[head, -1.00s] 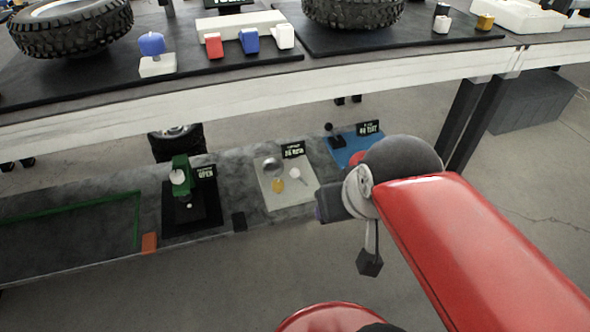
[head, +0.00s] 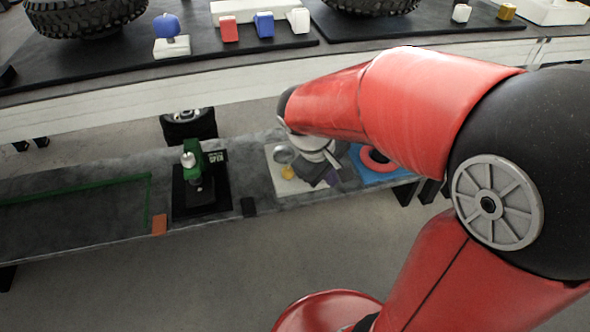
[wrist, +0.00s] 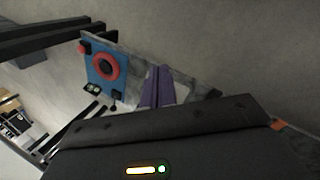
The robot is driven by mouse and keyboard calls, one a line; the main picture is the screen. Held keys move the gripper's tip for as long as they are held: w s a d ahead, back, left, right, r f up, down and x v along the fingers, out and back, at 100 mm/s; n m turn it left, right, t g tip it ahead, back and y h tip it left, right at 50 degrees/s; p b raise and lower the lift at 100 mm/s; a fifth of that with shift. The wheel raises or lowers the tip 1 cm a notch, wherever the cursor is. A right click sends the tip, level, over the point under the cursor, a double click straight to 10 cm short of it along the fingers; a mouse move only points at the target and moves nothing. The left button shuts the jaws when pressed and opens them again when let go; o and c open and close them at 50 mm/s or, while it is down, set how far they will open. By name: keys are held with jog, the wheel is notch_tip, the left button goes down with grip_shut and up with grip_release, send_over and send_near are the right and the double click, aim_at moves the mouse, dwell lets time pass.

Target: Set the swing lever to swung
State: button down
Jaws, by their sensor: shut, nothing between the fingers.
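I cannot tell for sure which fitting on the lower bench is the swing lever. The pale plate (head: 271,172) carries a silver disc (head: 284,154) and a yellow knob (head: 288,172); its right part is hidden by my wrist. The blue plate (head: 358,176) beside it has a red ring (head: 378,158), which also shows in the wrist view (wrist: 116,66). A small black ball-topped stick (wrist: 113,106) stands near that plate's label. My gripper (head: 332,180) is over the pale plate, its purple fingers together and empty in the wrist view (wrist: 158,72); contact cannot be told.
A green fitting on a black plate (head: 178,207) stands left of the pale plate. A green frame (head: 148,200) lies farther left. The upper table (head: 110,84), with tyres and coloured blocks, overhangs behind. Floor in front of the bench is clear.

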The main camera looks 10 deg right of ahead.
jog(key=w+a+f+n+t+h, duration=0.4)
jog(key=w+a+f+n, duration=0.3)
jog(key=f+n, duration=0.2)
jog(key=w+a+f+n+t+h, duration=0.5)
jog(key=f+n, duration=0.5)
jog(key=f, duration=0.4)
jog(key=w+a, duration=0.2)
jog(key=shift+w+a, duration=0.25)
jog(key=shift+w, duration=0.15)
jog(key=x, duration=0.4)
jog(key=r+x, duration=0.1)
jog(key=x, duration=0.8)
jog(key=shift+w+d+r, duration=0.25)
jog(key=shift+w+d, duration=0.1)
jog(key=shift+r, duration=0.15)
